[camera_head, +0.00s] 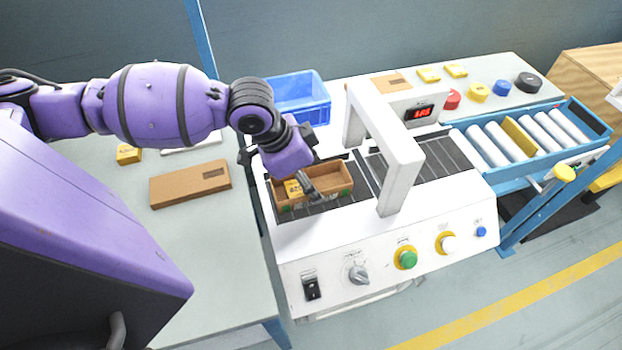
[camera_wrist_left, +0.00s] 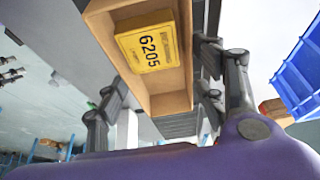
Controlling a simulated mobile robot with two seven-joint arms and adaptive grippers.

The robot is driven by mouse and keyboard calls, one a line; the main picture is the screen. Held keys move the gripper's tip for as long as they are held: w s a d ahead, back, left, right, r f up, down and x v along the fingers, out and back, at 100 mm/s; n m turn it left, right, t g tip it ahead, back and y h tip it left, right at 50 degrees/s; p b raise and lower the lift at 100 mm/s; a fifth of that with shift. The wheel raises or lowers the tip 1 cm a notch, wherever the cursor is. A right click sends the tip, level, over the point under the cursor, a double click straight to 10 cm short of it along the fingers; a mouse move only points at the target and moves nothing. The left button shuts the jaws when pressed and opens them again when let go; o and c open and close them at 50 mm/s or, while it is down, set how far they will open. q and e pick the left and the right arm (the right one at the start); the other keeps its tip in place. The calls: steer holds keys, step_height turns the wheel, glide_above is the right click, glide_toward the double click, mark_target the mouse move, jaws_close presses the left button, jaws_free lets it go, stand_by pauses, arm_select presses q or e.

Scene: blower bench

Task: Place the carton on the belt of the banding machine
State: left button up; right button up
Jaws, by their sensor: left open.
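The carton (camera_head: 330,181) is an open brown tray-like box. In the head view it appears to rest on the dark belt (camera_head: 440,158) of the white banding machine (camera_head: 345,262), left of the white arch (camera_head: 392,150). A yellow box (camera_head: 293,188) lies inside the carton; in the left wrist view the yellow box (camera_wrist_left: 150,48) reads 6205. My left gripper (camera_head: 304,182) is open directly over the carton. In the left wrist view its fingers stand on either side of the carton (camera_wrist_left: 170,101); contact cannot be told. My right gripper is not in view.
A blue bin (camera_head: 300,100) stands behind the machine. A flat brown carton (camera_head: 190,184) and a small yellow box (camera_head: 128,154) lie on the left table. A roller conveyor (camera_head: 490,145) adjoins on the right. Knobs and buttons line the machine's front.

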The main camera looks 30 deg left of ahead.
arm_select(q)
steer(key=p+v, duration=0.2)
steer(key=v, duration=0.9)
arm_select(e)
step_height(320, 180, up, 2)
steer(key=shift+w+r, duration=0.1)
arm_select(q)
steer(key=shift+s, duration=0.1)
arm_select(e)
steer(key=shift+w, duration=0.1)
